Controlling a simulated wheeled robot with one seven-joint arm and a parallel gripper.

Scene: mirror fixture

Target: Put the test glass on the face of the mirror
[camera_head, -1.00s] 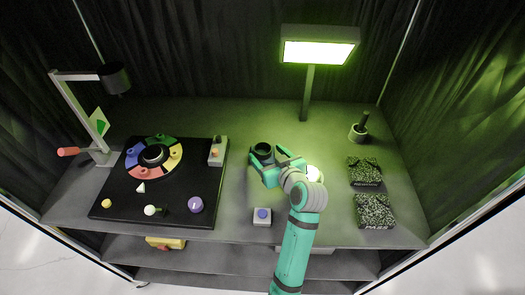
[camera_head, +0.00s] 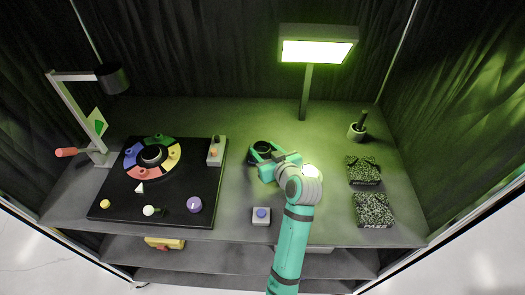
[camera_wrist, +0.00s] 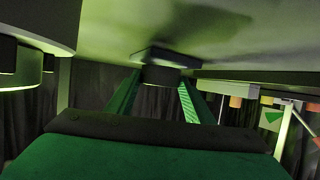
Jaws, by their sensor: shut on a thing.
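A dark, short round piece (camera_head: 264,147), which I take to be the test glass, stands on the bench left of my wrist. It also shows in the wrist view (camera_wrist: 160,73) as a dark block between the fingertips. My gripper (camera_head: 265,152) is shut on it, low over the bench, with a finger on each side. A pale, brightly lit round thing (camera_head: 314,170), perhaps the mirror, sits just right of my gripper. My wrist hides most of it, so I cannot make out its face.
A lit lamp panel (camera_head: 317,50) stands on a post at the back. A black board (camera_head: 120,207) with a coloured ring lies left. A button box (camera_head: 261,215) is in front. Two speckled pads (camera_head: 373,209) and a dark pot (camera_head: 357,131) are right.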

